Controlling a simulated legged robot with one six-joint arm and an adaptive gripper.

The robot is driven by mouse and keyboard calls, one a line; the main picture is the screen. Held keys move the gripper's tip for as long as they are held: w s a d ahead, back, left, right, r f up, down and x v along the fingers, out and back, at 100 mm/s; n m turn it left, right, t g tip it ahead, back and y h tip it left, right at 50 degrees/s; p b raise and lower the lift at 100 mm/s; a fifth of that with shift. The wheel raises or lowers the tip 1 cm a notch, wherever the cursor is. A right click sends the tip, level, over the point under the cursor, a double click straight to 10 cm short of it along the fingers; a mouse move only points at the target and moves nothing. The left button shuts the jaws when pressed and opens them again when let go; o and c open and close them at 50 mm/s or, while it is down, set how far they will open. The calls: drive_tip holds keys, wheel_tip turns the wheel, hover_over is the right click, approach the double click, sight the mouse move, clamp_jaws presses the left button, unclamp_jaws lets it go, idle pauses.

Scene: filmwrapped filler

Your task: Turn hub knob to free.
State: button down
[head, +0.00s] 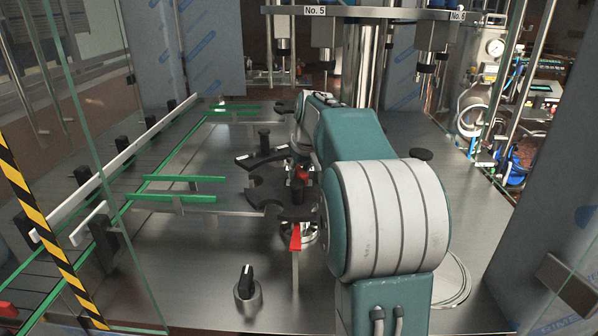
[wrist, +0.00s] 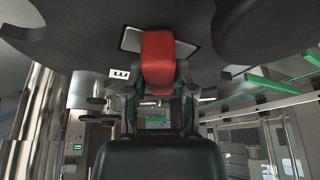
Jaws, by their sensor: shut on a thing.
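A red knob (wrist: 160,60) fills the top middle of the wrist view, against a dark plate. My gripper (wrist: 158,84) has one finger on each side of the knob's lower part and is shut on it. In the head view a small red piece (head: 301,174), likely this same knob, shows on the black star wheel (head: 268,190) beside my arm. My arm hides most of the hub there, and I cannot make out the fingers in that view. The knob's exact angle is hard to tell. A small white label (wrist: 120,73) is beside it in the wrist view.
A black knob (head: 246,282) stands on the front deck, with a red pointer (head: 295,238) behind it. Green guide rails (head: 172,198) run on the left, along a conveyor. Filler heads hang from the ring (head: 390,13) above. A glass panel with a striped post edges the left.

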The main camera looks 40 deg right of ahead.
drive_tip(key=n+y, duration=0.1)
drive_tip(key=n, duration=0.2)
drive_tip(key=n+y, duration=0.1)
drive_tip(key=n, duration=0.2)
drive_tip(key=shift+f+g+y, duration=0.15)
drive_tip(key=shift+g+y, duration=0.15)
drive_tip(key=n+y, duration=0.1)
drive_tip(key=n, duration=0.2)
drive_tip(key=n+g, duration=0.1)
drive_tip(key=n, duration=0.2)
drive_tip(key=shift+n+y, duration=0.3)
drive_tip(key=shift+y, duration=0.1)
drive_tip(key=shift+c, duration=2.2)
unclamp_jaws()
drive_tip(key=shift+d, duration=0.1)
drive_tip(key=v, duration=1.2)
drive_tip(key=shift+w, duration=0.3)
